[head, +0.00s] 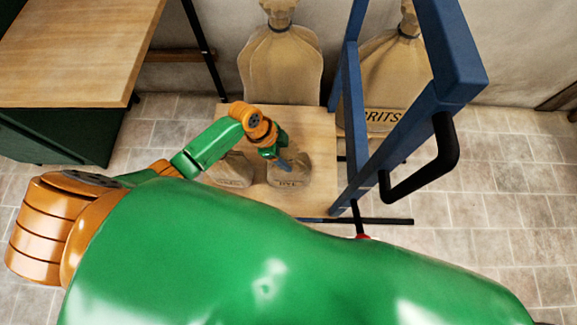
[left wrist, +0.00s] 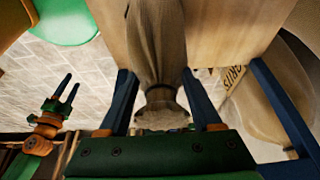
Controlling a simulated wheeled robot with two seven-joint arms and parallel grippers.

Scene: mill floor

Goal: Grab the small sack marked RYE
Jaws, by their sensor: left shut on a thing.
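The small tan sack marked RYE (head: 291,179) is on a light wooden board (head: 312,126) in the middle of the head view. My left gripper (head: 283,163) reaches it from above and hides its top. In the left wrist view, the blue fingers of the left gripper (left wrist: 157,78) are on both sides of the sack's gathered neck (left wrist: 158,45), shut on it. I cannot tell whether the sack is clear of the board. My right gripper (left wrist: 65,88) shows at the left of the left wrist view, fingers apart and empty.
Another small sack (head: 231,171), its mark unreadable, stands left of the RYE sack. A blue frame (head: 405,110) with a black handle rises close on the right. A wooden tabletop (head: 75,50) is upper left.

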